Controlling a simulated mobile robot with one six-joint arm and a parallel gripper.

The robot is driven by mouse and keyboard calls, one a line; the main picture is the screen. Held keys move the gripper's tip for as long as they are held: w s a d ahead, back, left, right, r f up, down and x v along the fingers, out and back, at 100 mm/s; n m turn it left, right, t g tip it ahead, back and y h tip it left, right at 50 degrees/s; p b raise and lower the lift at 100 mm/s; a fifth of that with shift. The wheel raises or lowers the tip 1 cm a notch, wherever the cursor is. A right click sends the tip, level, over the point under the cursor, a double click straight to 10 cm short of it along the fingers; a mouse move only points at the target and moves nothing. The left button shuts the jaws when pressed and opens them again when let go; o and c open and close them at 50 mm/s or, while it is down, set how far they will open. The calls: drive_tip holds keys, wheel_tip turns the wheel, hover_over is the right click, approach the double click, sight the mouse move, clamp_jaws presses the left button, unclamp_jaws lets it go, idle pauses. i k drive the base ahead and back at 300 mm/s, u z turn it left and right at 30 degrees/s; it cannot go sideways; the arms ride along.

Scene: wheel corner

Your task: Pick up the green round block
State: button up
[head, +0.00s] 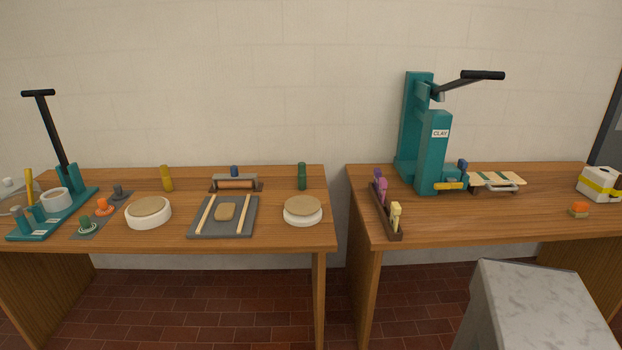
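Two green round things stand on the left wooden table, and I cannot tell for certain which is the green round block. One is a small green round piece (86,221) near the front left edge, over a pale ring on a grey mat (98,234). The other is a taller dark green cylinder (302,177), upright at the back right, behind a white round stand with a tan disc. Neither is covered. My gripper is not in view.
An orange piece (104,205) and a grey piece (118,190) stand near the small green one. A teal lever tool (50,215) is left of it, a white round stand (148,218) right. A gap separates the right table (480,225). A grey marbled block (540,300) stands in front.

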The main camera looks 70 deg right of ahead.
sight(302, 174)
drive_tip(key=z, duration=1.35)
drive_tip(key=i, duration=0.6)
drive_tip(key=u, duration=0.1)
drive_tip(key=k, duration=0.6)
drive_tip(key=u, duration=0.1)
